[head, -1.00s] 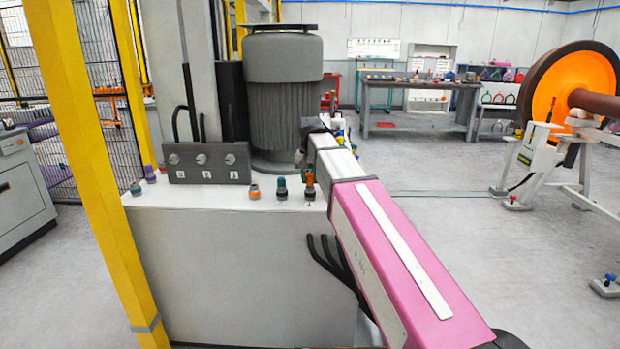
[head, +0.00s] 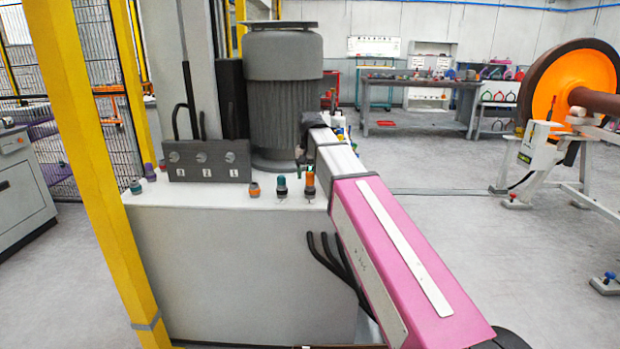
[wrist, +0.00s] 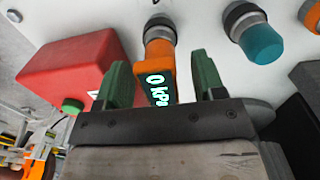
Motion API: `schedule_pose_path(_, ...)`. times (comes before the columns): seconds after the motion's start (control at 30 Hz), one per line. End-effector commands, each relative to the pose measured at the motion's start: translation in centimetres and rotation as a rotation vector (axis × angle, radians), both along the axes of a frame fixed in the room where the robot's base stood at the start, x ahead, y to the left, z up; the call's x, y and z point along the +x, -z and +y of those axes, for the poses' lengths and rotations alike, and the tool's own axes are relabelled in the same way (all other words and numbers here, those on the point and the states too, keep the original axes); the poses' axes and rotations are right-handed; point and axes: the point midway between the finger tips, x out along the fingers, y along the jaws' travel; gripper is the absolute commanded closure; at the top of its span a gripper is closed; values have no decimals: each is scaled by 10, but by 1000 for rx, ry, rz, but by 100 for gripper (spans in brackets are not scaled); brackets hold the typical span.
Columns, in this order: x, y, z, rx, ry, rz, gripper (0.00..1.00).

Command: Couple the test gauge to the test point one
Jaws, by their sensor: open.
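The test gauge (wrist: 154,80) is a small orange body with a lit display reading 0 kPa. In the wrist view it stands between my gripper's (wrist: 160,60) two green fingers, which are open on either side of it. A dark block with several round ports (head: 209,160) carries number labels; the rightmost port (head: 230,157) appears marked 1.
A teal-capped fitting (wrist: 262,40) is beside the gauge, and a red box (wrist: 75,72) lies on its other side. A large grey motor (head: 283,95) stands behind the ports. A yellow post (head: 95,150) rises at the left.

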Motion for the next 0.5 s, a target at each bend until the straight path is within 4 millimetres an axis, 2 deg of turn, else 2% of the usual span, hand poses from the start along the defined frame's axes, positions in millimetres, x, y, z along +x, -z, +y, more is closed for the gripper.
schedule_pose_path(0.3,1,-56,0,1,0,-2,37)
schedule_pose_path(0.5,1,-81,0,0,0,-1,37)
